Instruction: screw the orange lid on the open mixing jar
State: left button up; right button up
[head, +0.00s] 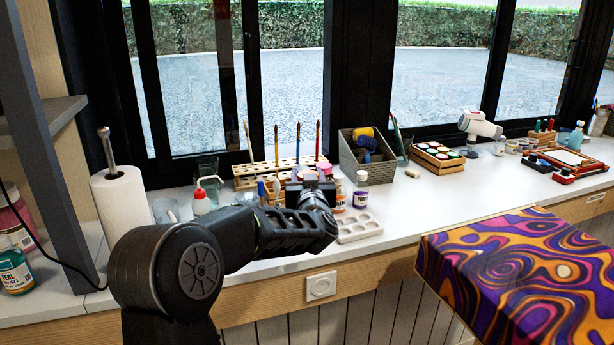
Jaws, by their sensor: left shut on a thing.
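My left gripper (312,188) reaches over the white counter (420,205), in front of the wooden brush rack. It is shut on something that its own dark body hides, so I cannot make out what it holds. Small jars with pinkish tops (324,169) show just behind the gripper. I cannot tell whether one of them is the open mixing jar. I cannot pick out the orange lid for certain. My right gripper is not in view.
Two labelled bottles (361,190) and a white palette (358,228) stand close right of the gripper. A grey basket (366,158) is behind. Patterned silk (530,265) lies front right.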

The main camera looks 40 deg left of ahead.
pick_arm(q)
grip_shut()
dwell(0.5)
jog(key=shift+s+a+r, duration=0.15)
jog(key=shift+r, duration=0.35)
jog(key=s+d+f+m+t+h+p, duration=0.1)
jog(key=d+f+m+h+p, duration=0.1)
jog(key=d, duration=0.8)
jog(key=s+d+f+m+t+h+p, duration=0.1)
jog(key=d+f+h, duration=0.4)
jog(key=d, duration=0.5)
jog(key=s+d+f+m+t+h+p, duration=0.2)
jog(key=d+f, duration=0.5)
jog(key=d, duration=0.4)
jog(key=s+m+h+p, duration=0.1)
jog(key=m+h+p, duration=0.1)
jog(key=m+p, duration=0.1)
jog(key=shift+f+h+p, duration=0.15)
jog(key=shift+h+p, duration=0.15)
